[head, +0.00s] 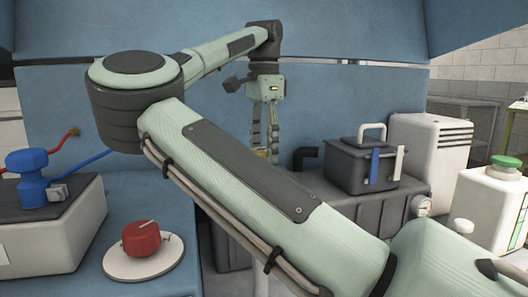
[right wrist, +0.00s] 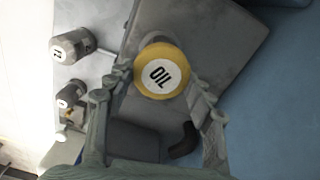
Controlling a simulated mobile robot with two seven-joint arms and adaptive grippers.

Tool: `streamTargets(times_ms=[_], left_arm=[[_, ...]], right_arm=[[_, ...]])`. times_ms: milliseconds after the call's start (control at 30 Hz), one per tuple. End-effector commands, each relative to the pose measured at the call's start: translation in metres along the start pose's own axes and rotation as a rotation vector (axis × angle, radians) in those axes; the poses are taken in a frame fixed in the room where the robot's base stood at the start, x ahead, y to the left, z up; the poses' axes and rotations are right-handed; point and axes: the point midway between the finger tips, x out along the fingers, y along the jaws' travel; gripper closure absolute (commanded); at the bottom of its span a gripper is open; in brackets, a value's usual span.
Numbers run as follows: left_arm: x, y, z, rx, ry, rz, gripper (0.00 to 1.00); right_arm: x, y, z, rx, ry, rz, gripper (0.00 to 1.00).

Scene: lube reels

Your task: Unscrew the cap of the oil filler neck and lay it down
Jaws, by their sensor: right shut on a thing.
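The oil cap (right wrist: 162,70) is yellow with a white disc reading "OIL". In the right wrist view it sits between the fingers of my right gripper (right wrist: 163,85), which is shut on it. In the head view the right gripper (head: 265,148) points down at the back of the dark grey tank (head: 395,205). My own arm crosses in front there and hides most of the cap. My left gripper is not in view.
A black elbow pipe (head: 305,157) stands close right of the gripper. A dark box (head: 345,172) with a light handle and a white unit (head: 440,150) stand further right. A green-capped white canister (head: 495,200) is at the right edge. A red knob (head: 140,238) is front left.

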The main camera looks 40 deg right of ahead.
Motion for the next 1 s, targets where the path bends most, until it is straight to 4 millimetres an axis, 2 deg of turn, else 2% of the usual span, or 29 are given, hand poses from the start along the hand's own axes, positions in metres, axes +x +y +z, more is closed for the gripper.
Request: streamTargets(times_ms=[33, 200, 633, 833, 1000], left_arm=[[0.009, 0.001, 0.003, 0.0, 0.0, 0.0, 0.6], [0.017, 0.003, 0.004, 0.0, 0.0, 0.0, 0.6], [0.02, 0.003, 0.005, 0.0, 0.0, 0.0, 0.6], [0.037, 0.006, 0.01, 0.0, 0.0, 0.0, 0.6], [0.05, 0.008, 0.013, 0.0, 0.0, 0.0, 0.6]], right_arm=[[0.007, 0.0, 0.0, -0.059, -0.005, 0.005, 0.75], [0.006, 0.0, 0.0, -0.224, -0.006, 0.007, 0.75], [0.006, 0.0, 0.001, -0.287, -0.008, 0.01, 0.75], [0.009, -0.001, 0.002, -0.502, -0.01, 0.009, 0.75], [0.01, -0.002, 0.002, -0.59, -0.011, 0.01, 0.75]])
